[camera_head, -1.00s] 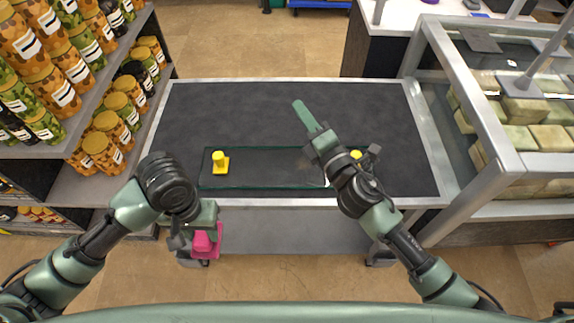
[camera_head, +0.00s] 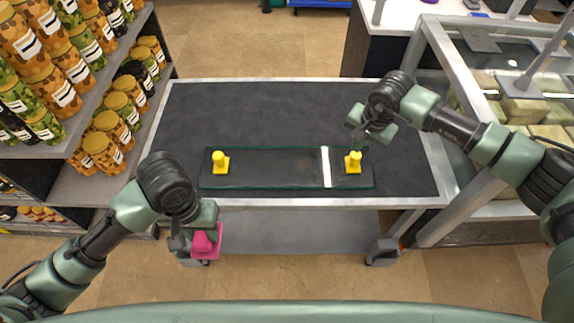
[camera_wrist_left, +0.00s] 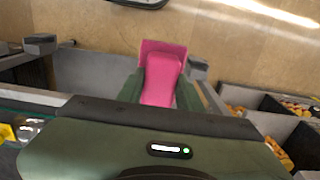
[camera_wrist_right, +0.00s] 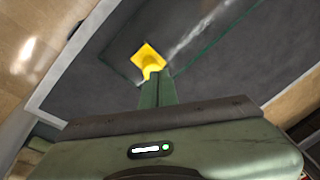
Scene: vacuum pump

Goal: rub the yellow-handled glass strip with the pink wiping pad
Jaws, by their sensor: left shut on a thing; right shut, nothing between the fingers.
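The glass strip (camera_head: 270,168) lies flat on the dark top of the table. A yellow handle (camera_head: 220,162) stands near its left end and another yellow handle (camera_head: 353,162) near its right end. A white stripe (camera_head: 326,167) crosses the glass just left of the right handle. My left gripper (camera_head: 200,240) is shut on the pink wiping pad (camera_head: 206,243), in front of the table's near edge; the left wrist view shows the pad (camera_wrist_left: 162,78) between the fingers. My right gripper (camera_head: 362,132) is shut and empty, above the right handle, which the right wrist view shows (camera_wrist_right: 149,57) just beyond the fingertips.
The table (camera_head: 250,110) has free room behind the glass. A shelf of patterned jars (camera_head: 112,128) stands at the left. A glass-sided display case (camera_head: 490,180) stands close at the right, under my right arm.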

